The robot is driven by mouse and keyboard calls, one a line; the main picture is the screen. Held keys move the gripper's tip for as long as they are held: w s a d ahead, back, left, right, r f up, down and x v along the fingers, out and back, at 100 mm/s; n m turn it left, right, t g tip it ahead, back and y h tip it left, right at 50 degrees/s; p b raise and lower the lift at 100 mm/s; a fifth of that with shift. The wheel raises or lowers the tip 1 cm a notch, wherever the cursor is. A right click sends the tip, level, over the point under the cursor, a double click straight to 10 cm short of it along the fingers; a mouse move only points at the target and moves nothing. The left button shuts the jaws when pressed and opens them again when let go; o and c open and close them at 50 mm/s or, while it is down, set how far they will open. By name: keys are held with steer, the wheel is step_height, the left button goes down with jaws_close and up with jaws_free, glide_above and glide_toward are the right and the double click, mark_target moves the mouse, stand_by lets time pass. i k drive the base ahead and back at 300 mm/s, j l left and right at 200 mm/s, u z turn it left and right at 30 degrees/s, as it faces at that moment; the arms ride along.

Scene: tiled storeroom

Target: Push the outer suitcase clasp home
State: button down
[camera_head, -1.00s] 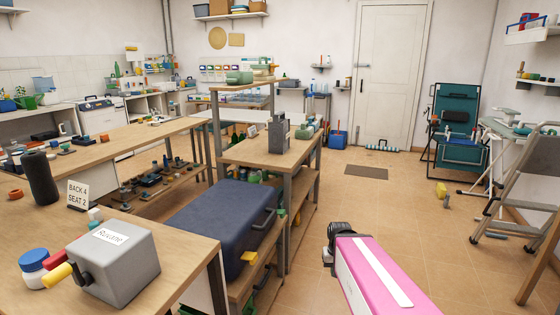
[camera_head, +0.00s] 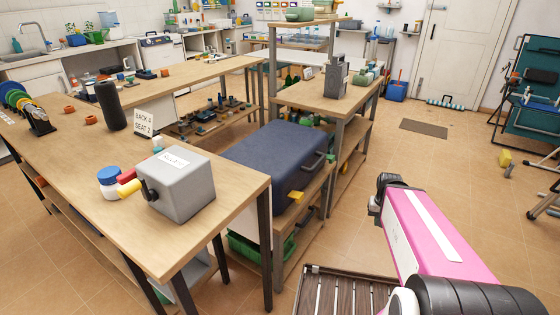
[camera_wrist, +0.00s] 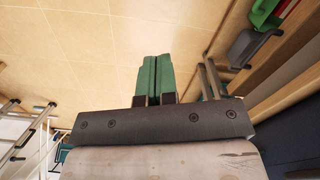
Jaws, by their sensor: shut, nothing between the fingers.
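A dark blue suitcase (camera_head: 266,158) lies flat on a low wooden shelf. A grey handle (camera_head: 318,162) is on its right side.
A wooden table (camera_head: 230,190) bears a grey box (camera_head: 176,186) on the near left. A brown slatted surface (camera_head: 345,291) lies at the bottom. A yellow object (camera_head: 504,158) is on the floor at right. Open tiles (camera_head: 440,165) lie right of the shelves.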

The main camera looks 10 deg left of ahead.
mark_target(299, 196)
steer(key=k+j+z, duration=0.2)
steer(key=k, duration=0.2)
steer(key=k+j+z, duration=0.2)
steer(key=k, duration=0.2)
